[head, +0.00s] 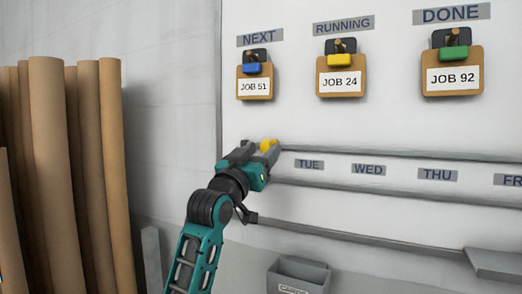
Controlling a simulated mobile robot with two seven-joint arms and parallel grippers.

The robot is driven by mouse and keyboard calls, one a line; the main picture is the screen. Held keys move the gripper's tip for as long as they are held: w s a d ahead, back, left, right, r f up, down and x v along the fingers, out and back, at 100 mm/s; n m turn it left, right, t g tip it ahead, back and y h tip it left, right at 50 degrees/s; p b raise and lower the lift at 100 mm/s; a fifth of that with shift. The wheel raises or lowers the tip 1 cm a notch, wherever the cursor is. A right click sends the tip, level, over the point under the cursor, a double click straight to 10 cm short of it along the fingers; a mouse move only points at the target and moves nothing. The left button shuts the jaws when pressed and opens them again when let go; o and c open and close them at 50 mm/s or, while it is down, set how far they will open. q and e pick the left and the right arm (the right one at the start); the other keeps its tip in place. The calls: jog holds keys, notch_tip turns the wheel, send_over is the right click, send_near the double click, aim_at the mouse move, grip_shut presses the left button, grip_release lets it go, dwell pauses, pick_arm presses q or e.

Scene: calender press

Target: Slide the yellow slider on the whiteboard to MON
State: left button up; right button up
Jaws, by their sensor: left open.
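The whiteboard (390,120) fills the right side of the head view. A rail strip runs across it with the day labels TUE (309,164), WED (368,169), THU (437,175) and a cut-off FR label. No MON label shows; my gripper covers the rail's left end. The yellow slider (266,146) shows there, left of TUE, partly hidden by my left gripper (260,152). The left gripper is open, with its fingers at the slider. I cannot tell whether they touch it. My right gripper is not in view.
Job boards hang above: JOB 51 (254,88), JOB 24 (341,83) and JOB 92 (453,79). Below are a grey bin (298,275) and a grey ledge (495,264). Several brown rolls (75,150) stand at the left. The wall between rolls and board is clear.

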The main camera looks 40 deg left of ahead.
pick_arm(q)
jog(key=shift+w, duration=0.2)
grip_shut()
dwell(0.5)
